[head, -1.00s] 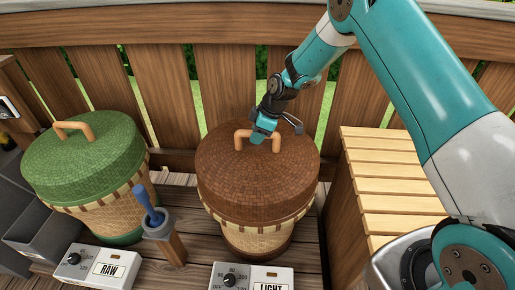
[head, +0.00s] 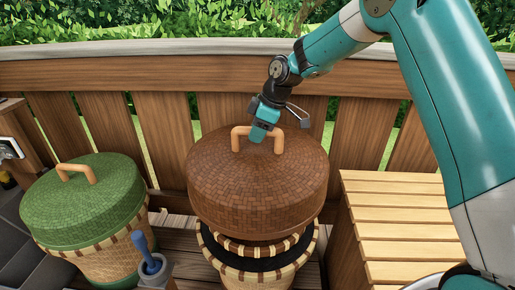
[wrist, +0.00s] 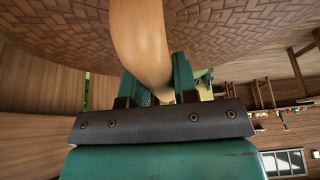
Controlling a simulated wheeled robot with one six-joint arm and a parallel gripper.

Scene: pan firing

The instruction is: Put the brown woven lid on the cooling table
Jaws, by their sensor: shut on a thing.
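The brown woven lid (head: 258,190) hangs a little above its basket (head: 262,277) in the head view, with a dark gap between them. My gripper (head: 262,137) is shut on the lid's light wooden handle (head: 240,139). In the wrist view my gripper (wrist: 160,85) has the handle (wrist: 142,45) between its fingers, with the lid (wrist: 225,28) filling the top. The slatted wooden table (head: 405,215), which looks like the cooling table, stands right of the basket. Its top is bare where I see it.
A basket with a green lid (head: 85,200) stands at the left. A blue-handled lever (head: 147,256) on a post is in front, between the baskets. A wooden fence (head: 165,130) runs close behind. My arm extends above the slatted table.

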